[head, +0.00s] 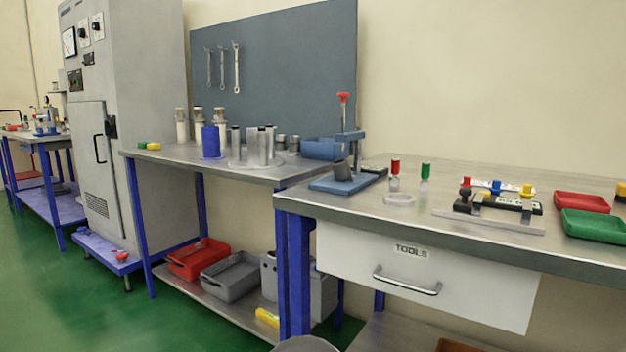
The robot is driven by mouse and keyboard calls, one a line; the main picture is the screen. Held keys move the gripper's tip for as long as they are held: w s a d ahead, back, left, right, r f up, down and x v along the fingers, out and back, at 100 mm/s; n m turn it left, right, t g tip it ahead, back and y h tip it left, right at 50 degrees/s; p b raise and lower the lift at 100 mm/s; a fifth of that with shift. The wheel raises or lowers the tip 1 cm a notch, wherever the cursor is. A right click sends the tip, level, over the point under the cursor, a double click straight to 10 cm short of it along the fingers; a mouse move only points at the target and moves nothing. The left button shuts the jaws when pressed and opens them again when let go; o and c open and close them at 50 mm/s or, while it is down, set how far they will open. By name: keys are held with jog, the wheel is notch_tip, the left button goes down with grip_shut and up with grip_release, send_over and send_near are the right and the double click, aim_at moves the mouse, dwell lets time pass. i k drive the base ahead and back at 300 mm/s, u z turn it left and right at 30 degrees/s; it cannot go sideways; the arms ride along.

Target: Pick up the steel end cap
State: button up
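I cannot tell for sure which thing is the steel end cap. Two small grey metal round pieces, a left one (280,142) and a right one (294,143), stand near the back of the left workbench (222,166), beside a blue bin (322,149). A pale flat ring or disc (399,199) lies on the right workbench (350,215). My gripper is not in view.
A blue press (346,182) sits between the benches' work areas. Red (580,202) and green (592,226) trays are at right. Green floor is open at lower left.

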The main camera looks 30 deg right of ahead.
aim_at(342, 168)
jog(key=u, duration=1.4)
jog(key=i, duration=1.45)
jog(key=z, duration=2.6)
